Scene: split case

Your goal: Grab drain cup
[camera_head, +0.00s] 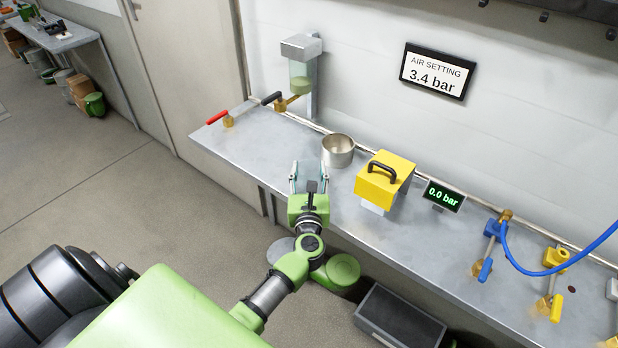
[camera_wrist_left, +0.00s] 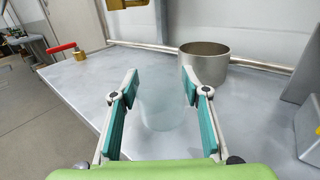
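The drain cup looks like the open silver metal cup (camera_head: 338,151) standing upright on the metal bench. In the left wrist view the cup (camera_wrist_left: 204,66) is ahead and right of centre, beyond the right fingertip. My left gripper (camera_head: 310,172) is over the bench, just left of and nearer than the cup. The cup is not between the fingers. My right gripper is not in view.
A yellow box with a black handle (camera_head: 384,178) stands right of the cup. A wall unit with a green bowl (camera_head: 302,76) and a brass valve (camera_head: 286,104) is behind left. A red-handled valve (camera_head: 226,119) is at the bench's left end. A 0.0 bar display (camera_head: 444,196) stands farther right.

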